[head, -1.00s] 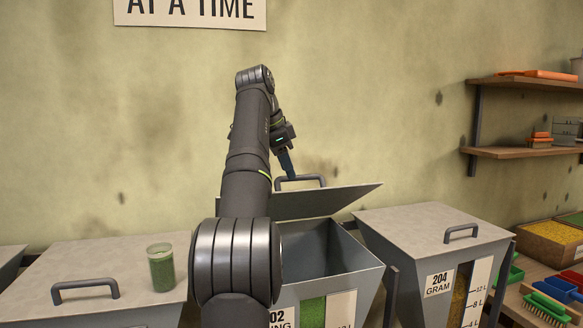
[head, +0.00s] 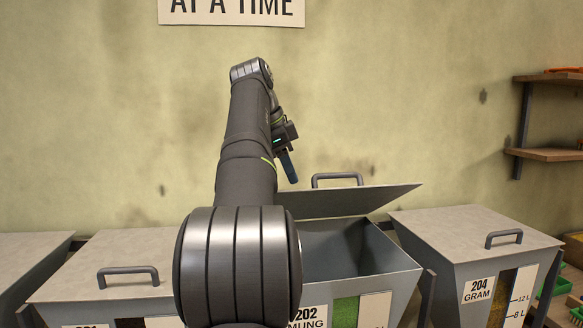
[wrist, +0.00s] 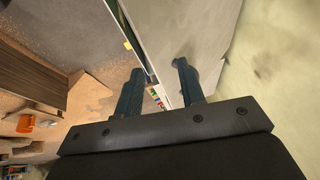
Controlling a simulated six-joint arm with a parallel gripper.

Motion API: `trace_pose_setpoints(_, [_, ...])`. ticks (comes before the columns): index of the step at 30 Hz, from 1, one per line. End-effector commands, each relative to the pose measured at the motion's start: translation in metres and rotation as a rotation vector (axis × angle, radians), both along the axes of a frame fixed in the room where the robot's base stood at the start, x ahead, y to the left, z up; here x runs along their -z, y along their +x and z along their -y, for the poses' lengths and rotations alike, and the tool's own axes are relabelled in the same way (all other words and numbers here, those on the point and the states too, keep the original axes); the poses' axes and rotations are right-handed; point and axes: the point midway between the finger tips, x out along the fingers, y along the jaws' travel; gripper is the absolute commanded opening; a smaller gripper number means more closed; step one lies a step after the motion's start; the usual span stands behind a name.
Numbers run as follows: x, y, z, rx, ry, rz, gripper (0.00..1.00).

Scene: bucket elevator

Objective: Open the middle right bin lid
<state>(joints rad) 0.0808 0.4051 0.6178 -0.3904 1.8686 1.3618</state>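The bin labelled 202 MUNG (head: 390,284) stands right of my arm, its top partly uncovered. Its grey lid (head: 350,201) is raised and tilted, with the dark inside showing below it. The lid's bar handle (head: 337,178) stands along its upper edge. My gripper (head: 291,178) is left of the handle and apart from it in the head view; my arm partly hides it. In the wrist view my gripper (wrist: 158,78) has its two fingers spread with nothing between them. A grey panel, seemingly the lid (wrist: 185,30), lies beyond the fingers.
The closed bin 204 GRAM (head: 480,285) stands to the right. Another closed bin lid with a handle (head: 128,272) is to the left. A wall shelf (head: 550,154) is at the far right.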

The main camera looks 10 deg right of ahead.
Motion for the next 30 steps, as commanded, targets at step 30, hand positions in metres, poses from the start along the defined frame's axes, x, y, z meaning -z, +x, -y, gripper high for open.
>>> trace_pose_setpoints(30, [0.002,-0.066,0.084,0.947,1.133,1.002,0.00])
